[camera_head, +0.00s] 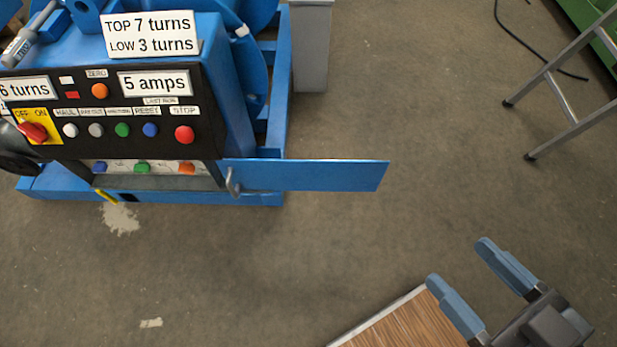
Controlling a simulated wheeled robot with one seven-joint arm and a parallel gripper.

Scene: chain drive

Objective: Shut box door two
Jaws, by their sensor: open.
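A blue machine (230,95) with a black control panel stands at the upper left. A flat blue door (310,175) sticks out to the right from the lower right of its panel, standing open. A grey handle (233,183) is near the door's left end. The open compartment (150,168) beside it shows blue, green and orange buttons. I see no number on the door, so I cannot tell whether it is door two. My gripper (458,274) is at the lower right, open and empty, well apart from the door.
A wooden board (395,325) with a pale edge lies at the bottom, near my gripper. A grey bin (312,50) stands behind the machine. A metal ladder (565,95) stands at the upper right, with a black cable (525,45) nearby. The floor between door and gripper is clear.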

